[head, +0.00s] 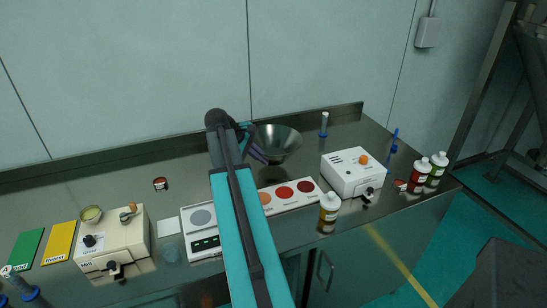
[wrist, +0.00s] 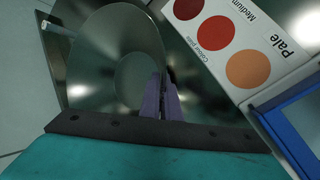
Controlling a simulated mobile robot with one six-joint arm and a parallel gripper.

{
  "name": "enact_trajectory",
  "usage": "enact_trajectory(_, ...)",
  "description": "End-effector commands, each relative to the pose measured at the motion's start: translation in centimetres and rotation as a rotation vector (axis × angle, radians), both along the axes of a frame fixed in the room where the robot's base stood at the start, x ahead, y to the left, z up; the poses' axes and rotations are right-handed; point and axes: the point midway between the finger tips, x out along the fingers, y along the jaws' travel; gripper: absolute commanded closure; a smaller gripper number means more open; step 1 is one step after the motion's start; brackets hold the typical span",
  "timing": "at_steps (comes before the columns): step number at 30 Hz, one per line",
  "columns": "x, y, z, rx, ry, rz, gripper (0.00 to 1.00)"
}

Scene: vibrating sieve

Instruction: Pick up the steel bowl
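The steel bowl (head: 283,139) is a wide, shiny metal bowl at the back of the steel bench, right of my arm. It fills much of the wrist view (wrist: 95,35). My gripper (head: 258,153) is at the bowl's left side, its purple fingers pointing at the wall. In the wrist view the two fingers (wrist: 163,90) are close together with only a thin gap, and the bowl's wall appears to run between them. The exact contact is hard to see against the reflections. In the head view my arm hides part of the bowl's left side.
A colour plate (head: 315,198) with round samples lies in front of the bowl. A beige mill (head: 113,243) stands at left. The back ledge (head: 345,112) runs behind the bowl.

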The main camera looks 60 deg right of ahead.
Motion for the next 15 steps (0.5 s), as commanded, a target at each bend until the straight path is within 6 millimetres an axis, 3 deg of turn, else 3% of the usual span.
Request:
enact_trajectory(6,0.8,3.5,0.3,-0.004,-0.001,0.002,1.0)
enact_trajectory(15,1.3,5.2,0.6,-0.003,0.0,0.0,1.0)
